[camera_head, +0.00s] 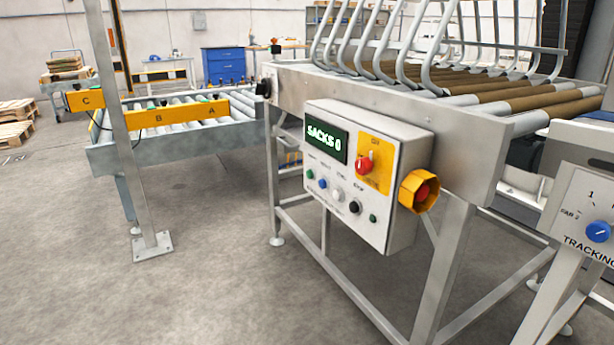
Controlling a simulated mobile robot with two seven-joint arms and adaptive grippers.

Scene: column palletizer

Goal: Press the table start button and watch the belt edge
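A light grey control box (347,200) is mounted on the side of the roller table (420,110). Its green display (326,139) reads "SACKS 0". Below it is a row of small buttons: a green button (310,174), a blue button (323,183), a white button (337,195), a black button (354,207) and another small green one (373,218). Their labels are too small to read surely. A red knob (364,165) sits on a yellow plate. A red emergency-type button (422,192) in a yellow housing is on the box's right side. Neither gripper is in view.
A second panel marked "TRACKING" with a blue knob (598,231) stands at the right edge. A grey post (123,130) and a lower roller conveyor (180,140) with a yellow A, B, C bar are at left. Bent metal tubes rise above the table. The front-left floor is clear.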

